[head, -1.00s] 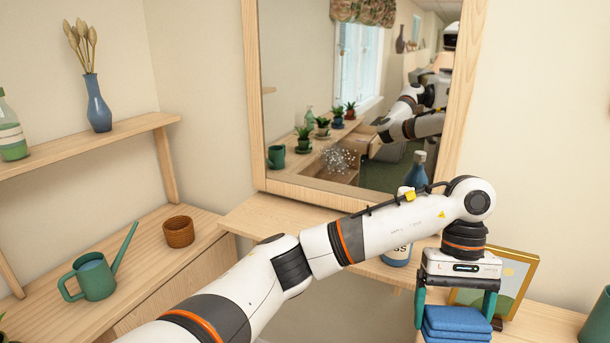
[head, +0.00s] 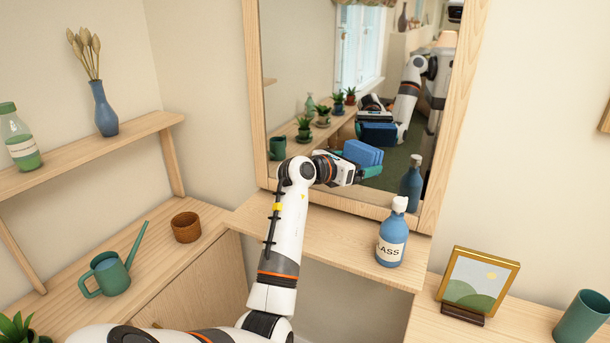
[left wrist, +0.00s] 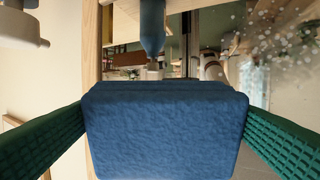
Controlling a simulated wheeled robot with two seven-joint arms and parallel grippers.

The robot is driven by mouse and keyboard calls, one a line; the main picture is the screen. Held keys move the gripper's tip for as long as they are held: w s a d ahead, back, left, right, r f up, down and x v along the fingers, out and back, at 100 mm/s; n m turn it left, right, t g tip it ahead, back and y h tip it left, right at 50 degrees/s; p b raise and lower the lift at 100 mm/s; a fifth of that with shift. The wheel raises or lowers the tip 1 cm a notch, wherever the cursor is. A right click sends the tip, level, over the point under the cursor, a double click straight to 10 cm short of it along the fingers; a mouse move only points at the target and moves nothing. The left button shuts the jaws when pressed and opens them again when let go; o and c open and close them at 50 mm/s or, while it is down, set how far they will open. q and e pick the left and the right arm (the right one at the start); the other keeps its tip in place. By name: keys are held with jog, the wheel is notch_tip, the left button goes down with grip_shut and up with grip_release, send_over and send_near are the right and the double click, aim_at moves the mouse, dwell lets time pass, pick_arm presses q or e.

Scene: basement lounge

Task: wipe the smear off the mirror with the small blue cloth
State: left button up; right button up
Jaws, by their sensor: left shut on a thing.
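The mirror (head: 300,60) stands in a light wooden frame behind the shelf. My left gripper (head: 366,163) is shut on the small blue cloth (head: 362,152), a thick folded pad, and holds it up in front of the lower part of the mirror. The cloth's reflection shows apart from it, so it looks clear of the glass. In the left wrist view the cloth (left wrist: 165,130) fills the space between the green fingers. The smear (left wrist: 285,45), a patch of whitish specks, shows at that view's upper right. I cannot make it out in the head view now. My right gripper is out of view.
A blue spray bottle (head: 392,235) stands on the wooden shelf (head: 330,235) below the mirror, right of my arm. A gold picture frame (head: 480,283) and green cup (head: 581,318) are at lower right. A watering can (head: 112,273) and brown pot (head: 186,227) are left.

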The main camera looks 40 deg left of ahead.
pick_arm(q)
jog(key=s+a+f+n+t+y+p, duration=0.15)
jog(key=s+a+f+n+y, duration=0.35)
jog(key=a+f+y, duration=0.5)
jog(key=w+a+h+b, duration=0.2)
jog(key=w+a+b, duration=0.1)
jog(key=w+a, duration=0.1)
jog(key=shift+w+r+h+b, duration=0.25)
jog(key=shift+w+h+b, duration=0.15)
jog(key=shift+w, duration=0.35)
jog(key=shift+a, duration=0.15)
jog(key=shift+b+x, duration=0.35)
jog(key=shift+x, duration=0.45)
